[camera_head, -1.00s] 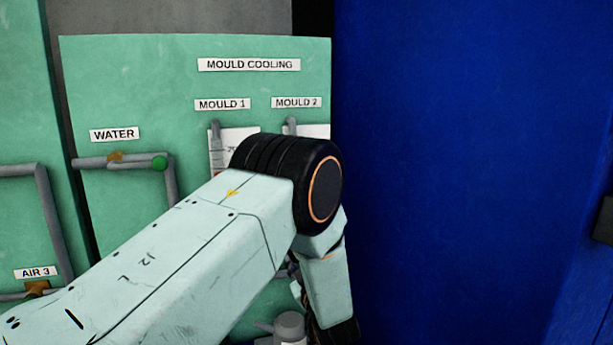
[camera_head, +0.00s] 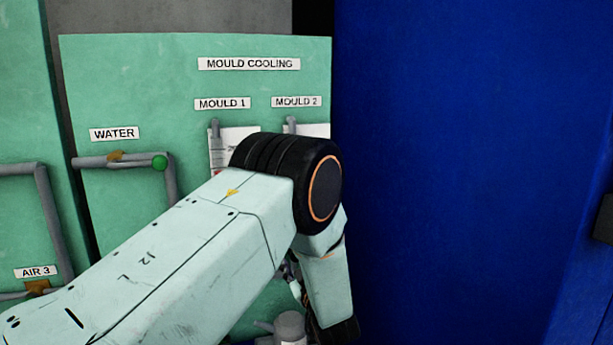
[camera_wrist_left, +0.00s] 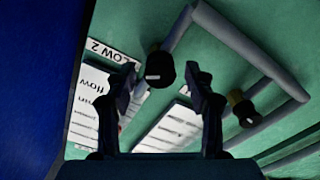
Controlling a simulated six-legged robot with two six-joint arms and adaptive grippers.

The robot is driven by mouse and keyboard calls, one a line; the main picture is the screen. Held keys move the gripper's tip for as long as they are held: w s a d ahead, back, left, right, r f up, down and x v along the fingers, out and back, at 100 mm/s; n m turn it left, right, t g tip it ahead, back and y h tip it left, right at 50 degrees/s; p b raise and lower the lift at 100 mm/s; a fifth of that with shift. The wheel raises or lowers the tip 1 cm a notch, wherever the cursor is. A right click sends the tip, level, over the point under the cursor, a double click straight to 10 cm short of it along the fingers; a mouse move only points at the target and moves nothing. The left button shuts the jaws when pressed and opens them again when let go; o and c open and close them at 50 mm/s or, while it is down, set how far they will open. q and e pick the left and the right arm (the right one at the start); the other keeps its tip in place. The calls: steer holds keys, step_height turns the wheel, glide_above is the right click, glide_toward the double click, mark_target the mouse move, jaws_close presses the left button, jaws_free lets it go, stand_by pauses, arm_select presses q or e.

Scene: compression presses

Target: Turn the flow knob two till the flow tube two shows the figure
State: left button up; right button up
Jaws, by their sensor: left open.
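Flow knob two (camera_wrist_left: 160,68) is black with a white mark and sits on a pipe near the partly covered "FLOW 2" label (camera_wrist_left: 100,48) in the left wrist view. My left gripper (camera_wrist_left: 161,76) is open, with the knob showing between its fingertips. I cannot tell whether the fingers touch it. Flow tube two's white card (camera_head: 318,130) shows only at its top under the "MOULD 2" label (camera_head: 297,102); my left arm hides the rest. Its reading cannot be made out. My right gripper is not in view.
A second black knob (camera_wrist_left: 243,110) is on a neighbouring pipe, right of my left gripper in the wrist view. The water pipe has a green knob (camera_head: 160,163). A large blue surface (camera_head: 460,160) stands right of the green panel (camera_head: 130,75).

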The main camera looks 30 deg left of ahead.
arm_select(q)
steer(key=p+v, duration=0.2)
steer(key=v, duration=0.5)
stand_by(0.6)
step_height(320, 180, up, 10)
stand_by(0.7)
